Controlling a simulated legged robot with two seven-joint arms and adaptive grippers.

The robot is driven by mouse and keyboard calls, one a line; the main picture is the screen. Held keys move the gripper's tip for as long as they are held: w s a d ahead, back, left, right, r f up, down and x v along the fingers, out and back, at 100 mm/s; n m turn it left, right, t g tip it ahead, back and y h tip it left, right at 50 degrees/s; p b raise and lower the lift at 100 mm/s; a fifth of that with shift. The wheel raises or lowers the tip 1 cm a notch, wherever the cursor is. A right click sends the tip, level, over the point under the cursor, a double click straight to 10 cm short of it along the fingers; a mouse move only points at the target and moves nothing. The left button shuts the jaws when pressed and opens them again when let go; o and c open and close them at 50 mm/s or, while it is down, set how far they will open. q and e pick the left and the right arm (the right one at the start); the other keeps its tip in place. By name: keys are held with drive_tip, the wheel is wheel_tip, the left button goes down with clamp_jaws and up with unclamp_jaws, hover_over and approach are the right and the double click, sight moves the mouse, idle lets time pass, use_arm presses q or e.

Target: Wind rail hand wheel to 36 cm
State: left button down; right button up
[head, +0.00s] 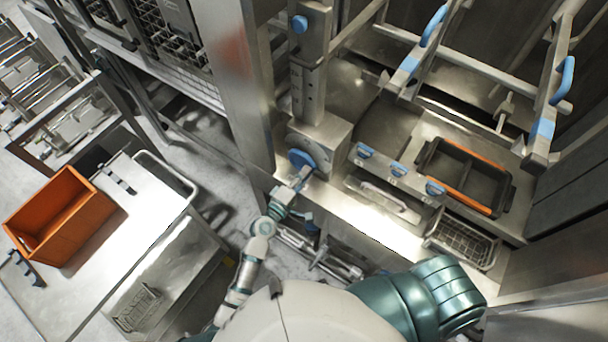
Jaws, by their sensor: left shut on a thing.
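The rail hand wheel (301,159) is a blue disc on the front of a steel box at the foot of an upright post. The post carries a scale (308,92) whose markings are too small to read. My left gripper (303,175) is at the wheel's lower edge, shut on what looks like its handle, which the fingers mostly hide. My right gripper is not in view; only part of what looks like my right arm shows at the bottom.
An orange crate (62,216) stands on a steel cart at the left. Several blue handles (398,169) line the ledge right of the wheel. A dark tray with orange edges (466,174) and a wire basket (462,243) lie farther right. Rails with blue grips (562,80) rise at upper right.

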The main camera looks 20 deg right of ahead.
use_arm(q)
drive_tip(key=shift+w+r+n, duration=0.2)
drive_tip(key=shift+r+n, duration=0.35)
drive_tip(key=shift+n, duration=0.15)
drive_tip(key=shift+p, duration=0.3)
drive_tip(key=c, duration=1)
unclamp_jaws()
drive_tip(key=shift+f, duration=0.25)
drive_tip(key=v, duration=1.1)
drive_tip(key=shift+s+a, duration=0.25)
drive_tip(key=shift+a, duration=0.1)
